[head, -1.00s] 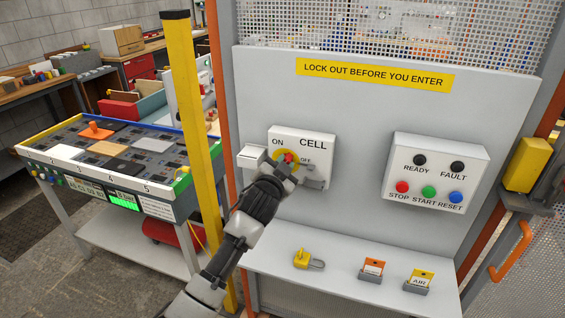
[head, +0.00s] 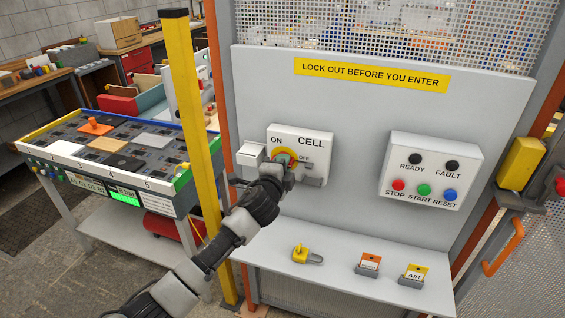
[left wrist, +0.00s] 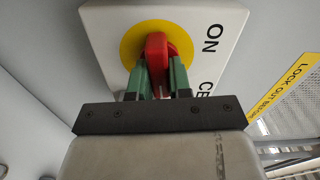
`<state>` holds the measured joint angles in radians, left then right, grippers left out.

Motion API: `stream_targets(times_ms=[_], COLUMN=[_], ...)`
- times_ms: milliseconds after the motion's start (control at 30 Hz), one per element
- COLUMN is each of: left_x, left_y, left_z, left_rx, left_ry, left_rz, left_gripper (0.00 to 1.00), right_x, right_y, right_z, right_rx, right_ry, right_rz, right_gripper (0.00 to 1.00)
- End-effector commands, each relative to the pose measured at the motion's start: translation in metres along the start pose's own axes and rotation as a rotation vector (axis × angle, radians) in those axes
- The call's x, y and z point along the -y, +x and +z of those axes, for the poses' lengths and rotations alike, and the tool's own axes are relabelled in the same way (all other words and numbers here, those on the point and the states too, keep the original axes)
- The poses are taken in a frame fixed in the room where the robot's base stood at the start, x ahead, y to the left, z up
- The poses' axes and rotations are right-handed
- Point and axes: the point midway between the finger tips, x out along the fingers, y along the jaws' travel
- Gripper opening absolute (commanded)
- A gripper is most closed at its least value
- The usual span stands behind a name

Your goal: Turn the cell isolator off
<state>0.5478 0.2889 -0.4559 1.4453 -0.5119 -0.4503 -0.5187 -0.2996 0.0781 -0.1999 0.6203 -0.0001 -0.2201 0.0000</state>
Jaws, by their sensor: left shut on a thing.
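The cell isolator (head: 322,133) is a white box marked CELL, ON and OFF on the grey panel. Its red handle (left wrist: 156,48) sits on a yellow disc (left wrist: 131,45) in the left wrist view. My left gripper (head: 284,160) is at the isolator, with its green fingers (left wrist: 162,82) shut on the red handle from both sides. In the head view the gripper covers most of the handle, and I cannot tell for sure which label it points to. My right gripper is not in view.
A control box (head: 434,170) with lamps and STOP, START and RESET buttons is to the right. A shelf (head: 330,279) below holds a yellow padlock (head: 301,254) and two tags in holders (head: 368,263) (head: 413,275). A yellow post (head: 190,120) stands left of the panel.

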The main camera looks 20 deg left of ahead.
Motion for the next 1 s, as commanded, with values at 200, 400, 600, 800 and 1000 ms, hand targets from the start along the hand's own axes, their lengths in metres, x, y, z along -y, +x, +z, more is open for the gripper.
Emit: stream_targets(times_ms=[200, 400, 600, 800, 1000], left_x=[0.0, -0.0007, -0.001, -0.001, -0.001], left_y=[0.0001, 0.0, 0.0, 0.0, 0.0], left_z=[-0.0002, -0.0003, -0.0003, -0.0002, -0.0001], left_rx=[0.0, -0.001, -0.001, -0.001, 0.0], left_ry=[0.086, 0.12, 0.127, 0.127, 0.126], left_rz=[0.0, 0.0, 0.0, 0.0, 0.0], left_gripper=[0.0, 0.0, 0.0, 0.0, 0.45], right_x=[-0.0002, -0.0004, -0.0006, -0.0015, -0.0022], right_y=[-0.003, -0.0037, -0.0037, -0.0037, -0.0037], right_z=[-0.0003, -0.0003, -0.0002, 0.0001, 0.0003], right_rx=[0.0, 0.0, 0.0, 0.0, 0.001], right_ry=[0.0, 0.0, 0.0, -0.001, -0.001], right_rz=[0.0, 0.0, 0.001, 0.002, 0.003], right_gripper=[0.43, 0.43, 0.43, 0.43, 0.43])
